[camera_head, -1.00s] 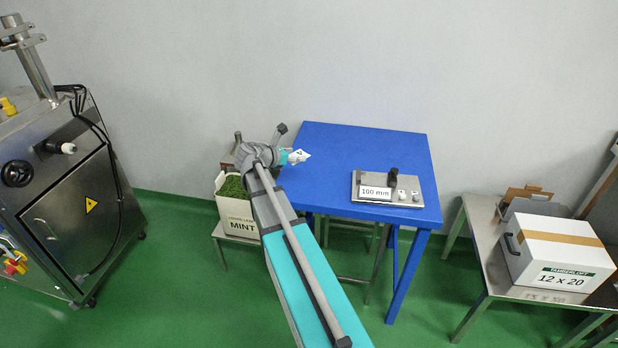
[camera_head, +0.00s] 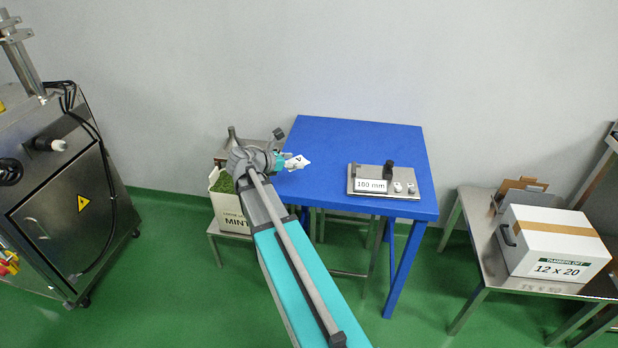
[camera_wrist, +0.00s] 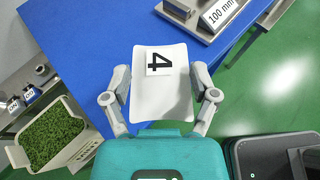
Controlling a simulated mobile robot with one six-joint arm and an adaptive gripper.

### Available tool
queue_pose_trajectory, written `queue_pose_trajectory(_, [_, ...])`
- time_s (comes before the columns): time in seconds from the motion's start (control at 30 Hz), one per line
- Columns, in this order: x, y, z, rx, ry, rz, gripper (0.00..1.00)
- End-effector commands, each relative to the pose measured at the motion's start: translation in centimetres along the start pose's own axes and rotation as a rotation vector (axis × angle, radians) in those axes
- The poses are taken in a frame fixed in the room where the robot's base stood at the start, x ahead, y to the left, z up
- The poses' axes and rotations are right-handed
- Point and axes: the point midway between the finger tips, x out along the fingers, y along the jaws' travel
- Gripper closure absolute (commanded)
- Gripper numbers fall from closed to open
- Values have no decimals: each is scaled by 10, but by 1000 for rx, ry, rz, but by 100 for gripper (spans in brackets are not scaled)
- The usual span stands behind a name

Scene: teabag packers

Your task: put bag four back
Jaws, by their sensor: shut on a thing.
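Bag four, a white teabag with a black 4 on a label, is in my gripper (camera_wrist: 161,98). In the wrist view the bag (camera_wrist: 160,110) lies between the two grey fingers, its label facing the camera. In the head view the bag (camera_head: 299,161) shows as a small white shape above the left part of the blue table (camera_head: 340,140). My gripper (camera_head: 287,162) is shut on it there. I cannot tell its exact height above the table.
A steel gauge block (camera_head: 373,193) marked 100 mm stands at the table's front right. A MINT box (camera_head: 229,205) with green leaves is left of the table. A white 12 x 20 carton (camera_head: 552,245) sits on a steel bench at right. The table's middle is clear.

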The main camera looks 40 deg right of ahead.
Motion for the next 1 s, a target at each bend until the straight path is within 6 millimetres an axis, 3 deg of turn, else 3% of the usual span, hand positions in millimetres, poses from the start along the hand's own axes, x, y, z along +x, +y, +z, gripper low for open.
queue_pose_trajectory(0.2, [-3, -15, -6, 14, -1, -36, 39])
queue_pose_trajectory(0.6, [1, -12, -6, 15, -1, -38, 39])
queue_pose_trajectory(0.77, [15, -2, -9, 15, -1, -38, 39])
queue_pose_trajectory(1.0, [51, 23, -14, 16, -1, -39, 39])
